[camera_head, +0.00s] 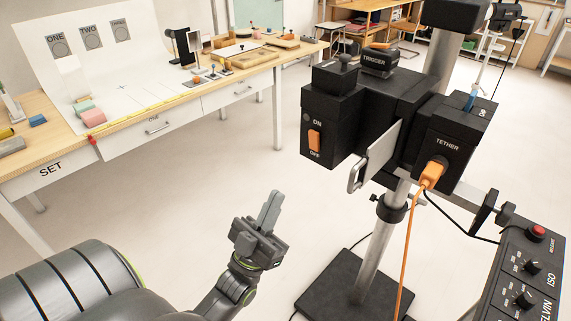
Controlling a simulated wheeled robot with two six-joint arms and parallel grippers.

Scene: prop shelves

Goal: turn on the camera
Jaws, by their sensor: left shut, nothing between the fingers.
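The camera (385,100) is a black box rig on a grey metal stand, right of centre. Its near left face carries an orange rocker switch (314,141) between the labels ON above and OFF below. I cannot tell which way the rocker is pressed. My left gripper (270,200) is shut and empty, fingers pointing up, in the air below and to the left of the switch, apart from the camera. My right gripper is not in view.
An orange tether cable (409,240) hangs from the camera's right side. A silver handle (375,158) sticks out in front. A control panel (520,270) with knobs and a red button stands at lower right. A workbench (120,125) stands at back left. Floor between is clear.

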